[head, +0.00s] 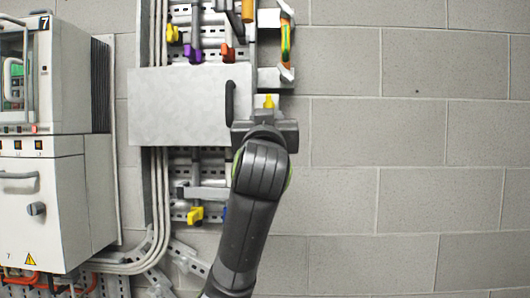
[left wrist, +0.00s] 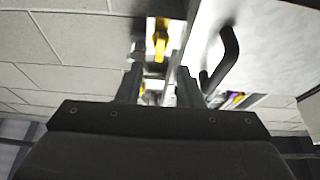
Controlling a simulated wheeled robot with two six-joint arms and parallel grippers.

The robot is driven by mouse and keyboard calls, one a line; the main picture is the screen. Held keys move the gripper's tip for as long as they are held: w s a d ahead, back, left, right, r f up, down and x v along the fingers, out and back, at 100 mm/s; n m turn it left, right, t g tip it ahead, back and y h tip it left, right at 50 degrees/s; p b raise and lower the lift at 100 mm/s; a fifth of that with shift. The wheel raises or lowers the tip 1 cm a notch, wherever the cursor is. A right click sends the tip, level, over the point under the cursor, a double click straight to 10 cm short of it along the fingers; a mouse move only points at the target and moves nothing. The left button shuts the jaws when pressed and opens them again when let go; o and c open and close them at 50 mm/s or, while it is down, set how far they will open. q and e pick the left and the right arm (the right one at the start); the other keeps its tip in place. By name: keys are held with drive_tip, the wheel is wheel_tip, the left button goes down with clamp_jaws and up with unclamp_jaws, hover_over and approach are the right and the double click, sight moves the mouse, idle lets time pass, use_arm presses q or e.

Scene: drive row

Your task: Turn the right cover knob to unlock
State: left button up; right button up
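A grey cover panel (head: 185,105) with a black bar handle (head: 230,103) spans the middle of the rack. To its right is a yellow knob (head: 268,101), partly hidden by my left gripper (head: 265,120). In the left wrist view my left gripper (left wrist: 160,75) is open, its fingers apart. The yellow knob (left wrist: 160,38) shows beyond the fingertips, in line with the gap; I see no contact. The cover (left wrist: 275,45) and its handle (left wrist: 226,58) lie to the right there. My right gripper is in neither view.
A white cabinet (head: 40,205) marked 7 stands at the left. Yellow, purple (head: 193,54) and red (head: 228,53) knobs are above the cover; another yellow knob (head: 196,215) is below. Conduits run down the rack. The block wall (head: 420,180) at the right is clear.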

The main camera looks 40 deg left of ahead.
use_arm(q)
drive_tip(key=b+v, duration=0.2)
drive_tip(key=v, duration=0.8)
drive_tip(key=shift+b, duration=0.4)
drive_tip(key=shift+f, duration=0.15)
